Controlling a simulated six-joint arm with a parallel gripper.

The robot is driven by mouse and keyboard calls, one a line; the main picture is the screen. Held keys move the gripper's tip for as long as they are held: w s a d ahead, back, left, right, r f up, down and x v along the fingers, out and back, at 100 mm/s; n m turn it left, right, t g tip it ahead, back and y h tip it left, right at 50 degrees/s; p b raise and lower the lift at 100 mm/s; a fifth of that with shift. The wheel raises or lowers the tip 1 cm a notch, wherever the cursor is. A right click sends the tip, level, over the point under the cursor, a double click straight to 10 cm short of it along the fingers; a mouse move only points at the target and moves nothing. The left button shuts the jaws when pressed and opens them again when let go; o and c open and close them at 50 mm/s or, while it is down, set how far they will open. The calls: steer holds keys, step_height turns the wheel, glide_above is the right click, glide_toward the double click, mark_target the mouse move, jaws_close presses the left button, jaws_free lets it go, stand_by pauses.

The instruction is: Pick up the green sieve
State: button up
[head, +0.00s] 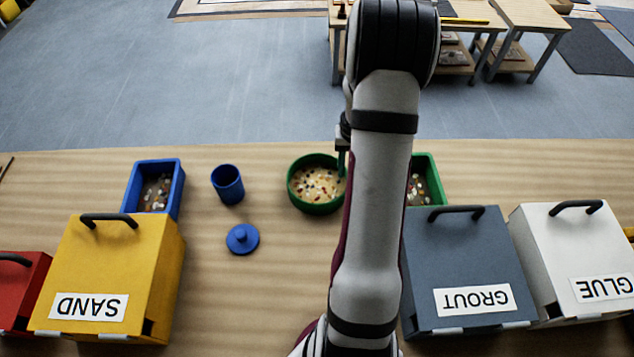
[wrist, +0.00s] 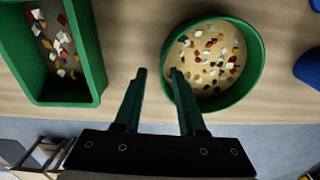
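The green sieve (head: 316,206) is a round green vessel on the table, with many small coloured pieces on its pale bottom. It also shows in the wrist view (wrist: 257,72). My gripper (wrist: 157,73) is open and empty there, its two dark green fingers apart. In that view the sieve's near-left wall lies between the fingertips, one over the inside and one outside. I cannot tell how deep the fingers reach around the rim. In the head view one finger (head: 342,160) shows at the sieve's right rim; my arm hides the rest.
A green rectangular tray (wrist: 95,75) of pieces stands beside the sieve. A blue cup (head: 228,187), a blue lid (head: 242,239) and a blue tray (head: 177,190) stand left. Yellow SAND (head: 120,270), grey GROUT (head: 462,260) and white GLUE (head: 570,250) boxes line the front.

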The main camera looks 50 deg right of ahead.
steer(key=f, duration=0.4)
steer(key=shift+w+a+f, duration=0.15)
steer(key=shift+a+f, duration=0.05)
steer(key=shift+f, duration=0.1)
jaws_close()
stand_by(1.0)
